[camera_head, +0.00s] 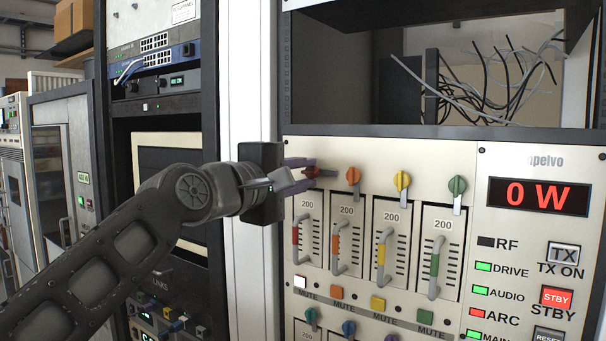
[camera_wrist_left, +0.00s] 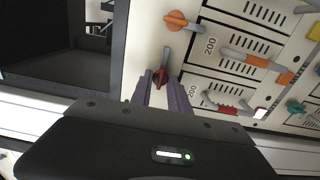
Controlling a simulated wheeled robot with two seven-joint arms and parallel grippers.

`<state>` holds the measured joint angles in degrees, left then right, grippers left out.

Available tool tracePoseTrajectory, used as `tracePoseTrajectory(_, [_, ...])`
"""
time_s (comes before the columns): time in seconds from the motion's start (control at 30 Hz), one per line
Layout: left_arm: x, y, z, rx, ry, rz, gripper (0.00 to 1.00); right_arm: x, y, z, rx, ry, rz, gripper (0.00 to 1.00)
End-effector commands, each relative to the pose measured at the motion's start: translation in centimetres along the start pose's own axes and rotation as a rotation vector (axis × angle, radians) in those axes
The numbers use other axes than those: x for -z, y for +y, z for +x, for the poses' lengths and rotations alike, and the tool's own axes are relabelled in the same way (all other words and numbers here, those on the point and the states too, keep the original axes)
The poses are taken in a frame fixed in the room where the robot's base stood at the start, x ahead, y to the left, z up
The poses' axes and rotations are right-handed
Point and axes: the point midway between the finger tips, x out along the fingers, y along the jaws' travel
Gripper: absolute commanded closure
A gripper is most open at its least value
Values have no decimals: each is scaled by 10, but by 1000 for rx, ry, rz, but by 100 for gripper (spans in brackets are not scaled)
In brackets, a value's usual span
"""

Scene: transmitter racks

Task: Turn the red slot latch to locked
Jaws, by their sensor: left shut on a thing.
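The red slot latch (camera_head: 312,172) sits above the leftmost slot module of the rack panel. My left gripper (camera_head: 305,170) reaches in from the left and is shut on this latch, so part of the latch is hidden. In the left wrist view the two fingers lie on either side of the red latch (camera_wrist_left: 163,72), whose lever points away from my gripper (camera_wrist_left: 162,90). In the head view the red lever lies about sideways, while the orange latch (camera_head: 353,176), yellow latch (camera_head: 402,181) and green latch (camera_head: 457,187) hang downward. My right gripper does not show.
Slot modules with coloured handles, such as the red handle (camera_head: 297,237), stand out below the latches. MUTE buttons sit under them. A "0 W" display (camera_head: 538,196) and lit buttons are at right. An open bay with loose cables (camera_head: 490,85) is above.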

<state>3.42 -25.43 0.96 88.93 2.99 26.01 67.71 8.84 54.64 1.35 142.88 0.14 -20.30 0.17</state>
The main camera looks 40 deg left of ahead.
Motion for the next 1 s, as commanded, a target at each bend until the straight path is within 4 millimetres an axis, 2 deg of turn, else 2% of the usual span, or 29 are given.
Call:
tracePoseTrajectory(0.47, [0, -2, 0, 2, -1, 61, 100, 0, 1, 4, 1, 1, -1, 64])
tracePoseTrajectory(0.77, [-1, -3, 0, 1, -3, 243, 100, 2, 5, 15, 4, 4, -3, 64])
tracePoseTrajectory(1.0, [-1, -3, 1, 1, -4, 459, 100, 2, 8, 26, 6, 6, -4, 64])
